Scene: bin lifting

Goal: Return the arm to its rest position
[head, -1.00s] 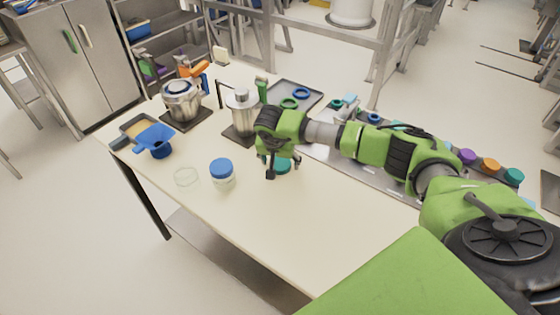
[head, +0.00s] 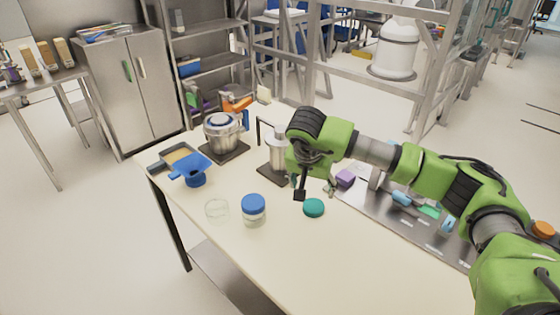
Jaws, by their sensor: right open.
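My right arm (head: 440,175) is green and grey and reaches in from the right over the table. Its right gripper (head: 315,190) points down with its fingers apart and nothing between them. It is above and just behind a teal round lid (head: 313,208) lying on the tabletop. The lid now shows whole and looks clear of the fingers. My left gripper is not in view.
On the cream table (head: 330,260) stand a blue-lidded jar (head: 253,211), a clear glass dish (head: 217,211), a blue funnel (head: 191,171), a steel pot (head: 222,132) and a steel canister (head: 277,155). A metal tray (head: 425,228) with small items lies under the arm. The front tabletop is bare.

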